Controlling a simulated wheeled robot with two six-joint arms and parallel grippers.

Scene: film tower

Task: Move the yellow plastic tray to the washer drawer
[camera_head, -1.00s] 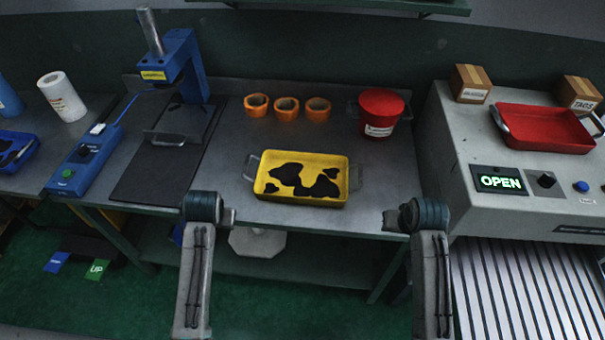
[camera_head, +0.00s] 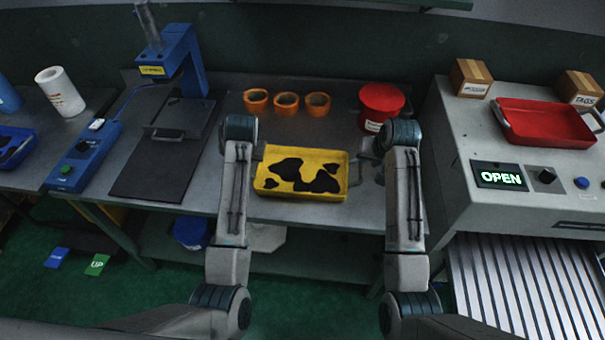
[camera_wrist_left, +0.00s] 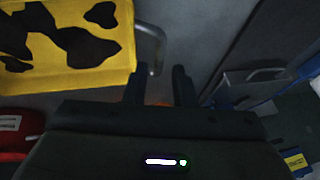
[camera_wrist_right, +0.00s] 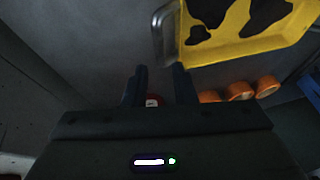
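The yellow plastic tray (camera_head: 300,188) with black patches lies flat on the grey bench, with a metal handle at each short end. My right gripper (camera_head: 368,146) is open beside the tray's right handle. In the right wrist view the handle (camera_wrist_right: 158,35) is just ahead of the open fingers (camera_wrist_right: 161,80). My left gripper is mostly hidden behind its wrist in the head view. In the left wrist view its fingers (camera_wrist_left: 161,80) are open, with the left handle (camera_wrist_left: 157,45) just ahead. The slatted metal surface (camera_head: 515,285) below the machine at right looks like the washer drawer.
The grey machine (camera_head: 455,165) has a lit OPEN sign (camera_head: 500,177) and holds a red tray (camera_head: 545,125) and boxes. Orange rings (camera_head: 286,103) and a red bucket (camera_head: 380,103) stand behind the yellow tray. A blue press (camera_head: 180,60) stands at left.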

